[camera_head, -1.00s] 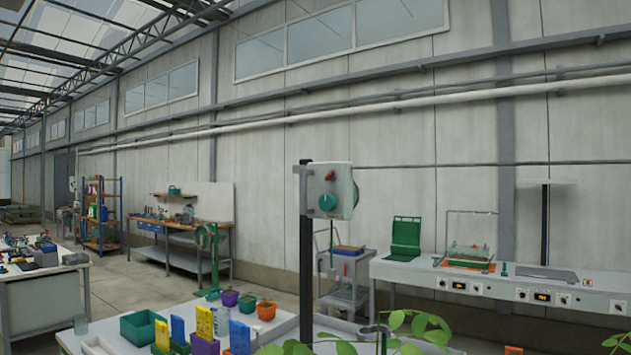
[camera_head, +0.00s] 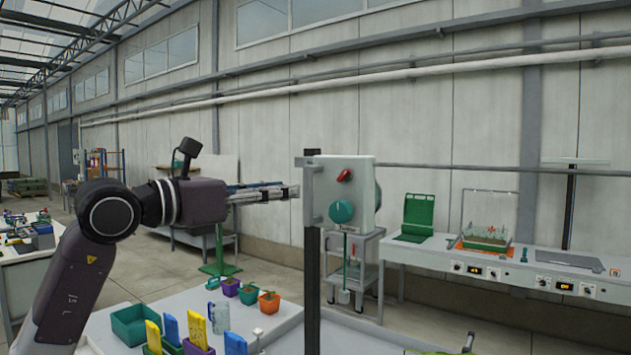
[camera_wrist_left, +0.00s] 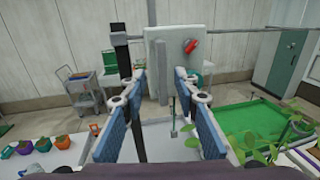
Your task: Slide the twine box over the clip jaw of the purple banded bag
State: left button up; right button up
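My left gripper (camera_head: 290,191) reaches in from the left, raised above the table. Its tips are close to the left side of a grey control panel (camera_head: 358,195); contact cannot be told. In the left wrist view its two blue-padded fingers (camera_wrist_left: 161,85) are apart, with nothing seen between them. I cannot identify the twine box, the clip jaw or the purple banded bag. Upright yellow packets (camera_head: 171,329) and a blue one (camera_head: 235,343) stand at the table's near left, one yellow packet in a purple holder (camera_head: 198,350). My right gripper is out of view.
The panel has a red switch (camera_head: 344,175) and a teal knob (camera_head: 341,211) and stands by a dark post (camera_head: 312,270). A green bin (camera_head: 134,325) and small plant pots (camera_head: 269,302) are on the table. A green mat (camera_wrist_left: 262,125) shows in the wrist view.

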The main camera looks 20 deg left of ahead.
aim_at(305, 188)
pick_arm(q)
jog(key=shift+w+d+r+p, duration=0.25)
jog(key=shift+w+d+p, duration=0.45)
jog(key=shift+w+d, duration=0.25)
jog(key=p+x, duration=0.1)
jog(key=x, duration=0.3)
jog(key=shift+a+f+p, duration=0.2)
jog(key=shift+p, duration=0.1)
jog(key=shift+w+d, duration=0.15)
jog(key=shift+w, duration=0.15)
jog(key=shift+w+f, duration=0.1)
grip_shut()
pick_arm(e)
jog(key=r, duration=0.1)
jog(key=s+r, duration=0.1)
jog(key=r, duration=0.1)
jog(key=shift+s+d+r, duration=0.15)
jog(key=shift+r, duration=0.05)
